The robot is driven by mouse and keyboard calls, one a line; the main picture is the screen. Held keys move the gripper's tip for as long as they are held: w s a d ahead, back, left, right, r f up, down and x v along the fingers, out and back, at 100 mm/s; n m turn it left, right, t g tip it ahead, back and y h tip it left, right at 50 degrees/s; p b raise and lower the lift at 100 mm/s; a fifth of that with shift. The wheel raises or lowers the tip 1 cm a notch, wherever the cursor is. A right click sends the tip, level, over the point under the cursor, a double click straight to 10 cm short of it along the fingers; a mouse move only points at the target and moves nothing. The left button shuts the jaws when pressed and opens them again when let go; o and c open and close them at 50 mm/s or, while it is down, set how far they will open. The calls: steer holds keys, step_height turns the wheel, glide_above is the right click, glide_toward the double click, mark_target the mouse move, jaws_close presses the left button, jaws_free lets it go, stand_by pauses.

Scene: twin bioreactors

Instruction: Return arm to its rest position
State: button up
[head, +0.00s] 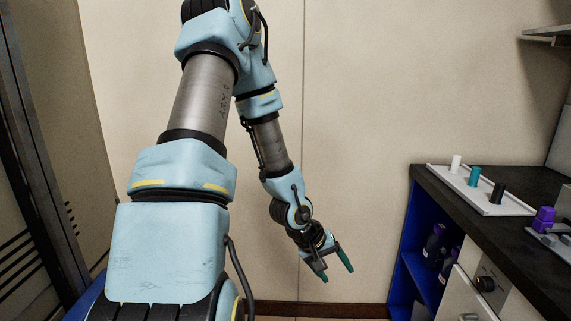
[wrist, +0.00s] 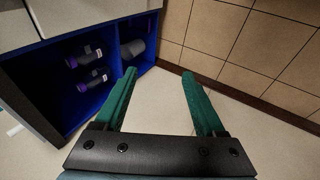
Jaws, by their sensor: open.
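My arm is light blue and grey, raised in the head view and bent down at the elbow. My gripper (head: 334,262) hangs at its end, pointing down and to the right, left of the blue shelf unit. In the wrist view my gripper (wrist: 157,95) shows two green fingers spread apart with only floor between them. It is open and empty, touching nothing that I can see.
A dark counter (head: 530,240) at the right bears a white tray (head: 488,200) with white, teal and black pieces. Purple-capped bottles (head: 434,243) stand in the blue shelf (head: 413,240) below. A dark metal post (head: 40,150) is at the left. The wall behind is bare.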

steer(key=a+r+m+y+p, duration=0.1)
steer(key=a+r+y+p, duration=0.3)
steer(key=a+r, duration=0.8)
steer(key=s+a+r+y+p, duration=0.1)
steer(key=s+a+r, duration=0.4)
steer(key=a+r, duration=0.2)
steer(key=shift+s+r+y, duration=0.15)
steer(key=shift+r+y, duration=0.15)
steer(key=shift+r, duration=0.65)
